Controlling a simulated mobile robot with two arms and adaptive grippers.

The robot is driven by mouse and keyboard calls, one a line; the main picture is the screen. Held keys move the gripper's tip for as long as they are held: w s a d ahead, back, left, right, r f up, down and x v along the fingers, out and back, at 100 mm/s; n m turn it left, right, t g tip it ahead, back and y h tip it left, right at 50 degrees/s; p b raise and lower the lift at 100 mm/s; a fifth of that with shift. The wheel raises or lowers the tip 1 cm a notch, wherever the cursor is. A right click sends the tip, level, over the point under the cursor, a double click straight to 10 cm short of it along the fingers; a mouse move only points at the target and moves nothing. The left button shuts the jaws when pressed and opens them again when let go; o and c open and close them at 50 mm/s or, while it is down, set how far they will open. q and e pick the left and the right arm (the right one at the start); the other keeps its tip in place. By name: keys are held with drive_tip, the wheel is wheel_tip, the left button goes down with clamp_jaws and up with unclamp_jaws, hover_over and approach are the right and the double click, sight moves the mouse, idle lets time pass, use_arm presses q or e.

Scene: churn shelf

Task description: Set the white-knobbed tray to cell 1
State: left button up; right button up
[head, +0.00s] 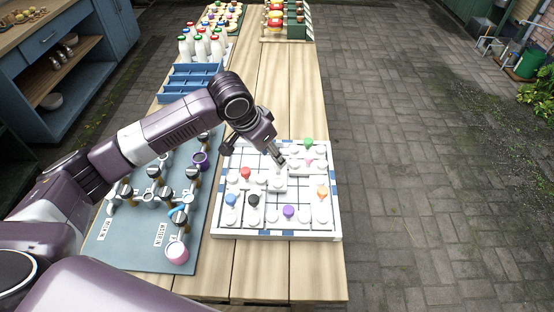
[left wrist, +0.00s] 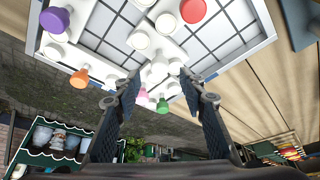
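A white framed board (head: 333,232) lies on the wooden table, with several white trays on a grid, each with a coloured knob. The white-knobbed tray (head: 279,183) is near the board's middle, right of the red-knobbed tray (head: 245,174). My left gripper (head: 280,159) is just above it, partly hiding it. In the left wrist view my left gripper (left wrist: 160,82) has its fingers apart, with white knobs (left wrist: 159,64) beyond and between the tips. No contact can be made out. I cannot read any cell number. My right gripper is not in view.
Green (head: 308,142), pink (head: 309,162), orange (head: 322,191), purple (head: 288,211), black (head: 254,200) and blue (head: 230,200) knobs stand around it. A grey panel (head: 130,245) with valves and cups is at left. A blue crate (head: 190,80) and bottles (head: 203,46) are farther back.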

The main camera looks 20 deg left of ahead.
sight(278, 170)
use_arm(q)
drive_tip(key=shift+p+x, duration=0.3)
drive_tip(key=shift+x, duration=2.1)
drive_tip(key=shift+r, duration=0.1)
drive_tip(key=shift+c, duration=0.2)
clamp_jaws()
